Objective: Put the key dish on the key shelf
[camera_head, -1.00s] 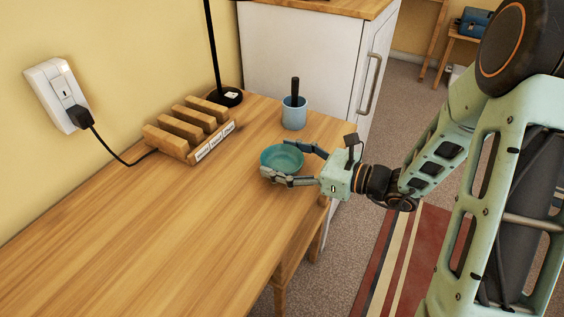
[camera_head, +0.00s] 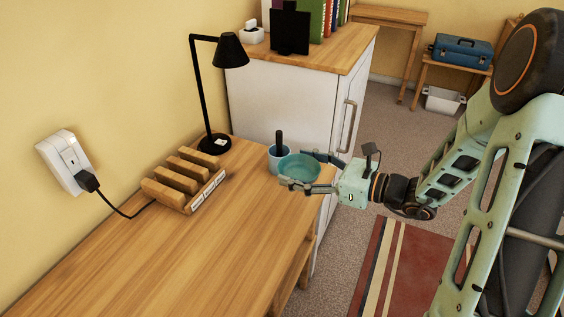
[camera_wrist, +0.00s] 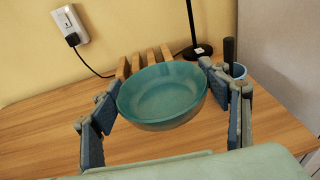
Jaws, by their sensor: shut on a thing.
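The key dish is a teal round bowl (camera_head: 299,167), held upright and empty in my gripper (camera_head: 305,172) above the right end of the desk. In the wrist view the dish (camera_wrist: 162,95) sits between the two fingers of my gripper (camera_wrist: 165,108), which press on its sides. In the head view the dish overlaps the blue cup behind it. I cannot identify a key shelf for certain in these frames.
The wooden desk (camera_head: 170,255) is mostly clear. A slotted wooden rack (camera_head: 184,180), a black lamp (camera_head: 208,100) and a blue cup (camera_head: 274,158) stand on it. A white cabinet (camera_head: 285,105) with a wooden top stands behind. A stool with a blue case (camera_head: 461,51) is far right.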

